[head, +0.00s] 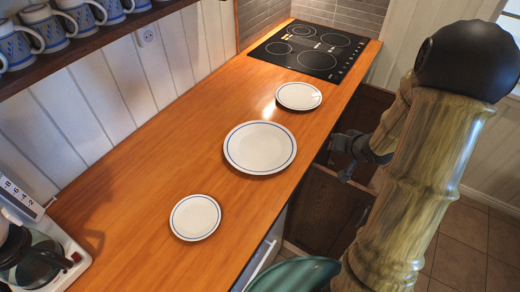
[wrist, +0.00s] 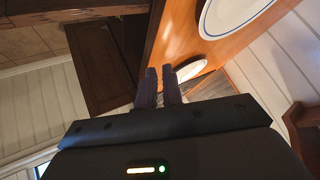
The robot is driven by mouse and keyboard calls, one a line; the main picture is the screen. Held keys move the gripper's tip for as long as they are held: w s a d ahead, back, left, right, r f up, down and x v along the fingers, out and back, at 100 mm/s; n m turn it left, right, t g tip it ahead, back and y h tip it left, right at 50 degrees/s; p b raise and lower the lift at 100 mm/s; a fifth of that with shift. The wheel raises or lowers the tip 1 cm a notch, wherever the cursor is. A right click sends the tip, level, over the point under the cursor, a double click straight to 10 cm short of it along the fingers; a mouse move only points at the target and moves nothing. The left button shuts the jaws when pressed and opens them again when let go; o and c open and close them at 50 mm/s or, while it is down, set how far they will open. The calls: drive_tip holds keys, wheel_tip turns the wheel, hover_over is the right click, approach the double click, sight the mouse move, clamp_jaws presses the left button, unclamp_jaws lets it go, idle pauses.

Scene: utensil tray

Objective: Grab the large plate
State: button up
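The large plate (head: 259,148) is white with a blue ring and lies flat on the wooden counter, between two smaller plates. It also shows, cut off by the top edge, in the wrist view (wrist: 232,12). My gripper (head: 341,159) is to the right of the large plate, just off the counter's front edge, and touches no plate. Its two fingers stand apart with nothing between them in the head view. In the wrist view the fingers (wrist: 160,86) show a narrow gap.
A small plate (head: 299,96) lies behind the large one and another (head: 195,217) in front. A black cooktop (head: 318,48) is at the far end. A coffee maker (head: 38,255) stands at lower left; mugs (head: 82,14) line a shelf. Brown cabinet fronts (head: 325,212) are below my gripper.

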drive_tip(key=s+d+f+m+y+b, duration=0.1)
drive_tip(key=s+f+m+y, duration=0.2)
drive_tip(key=y, duration=0.6)
drive_tip(key=s, duration=0.2)
drive_tip(key=shift+s+f+t+y, duration=0.3)
drive_tip(key=shift+s+f+t, duration=0.1)
drive_tip(key=p, duration=0.1)
approach(293, 154)
drive_tip(key=x, duration=0.5)
drive_tip(key=shift+s+a, duration=0.1)
drive_tip(key=shift+s, duration=0.15)
drive_tip(key=p+x, duration=0.1)
drive_tip(key=x, duration=0.3)
drive_tip(key=shift+w, duration=0.3)
drive_tip(key=shift+w+a+f, duration=0.15)
drive_tip(key=shift+w+a, duration=0.05)
drive_tip(key=shift+w, duration=0.1)
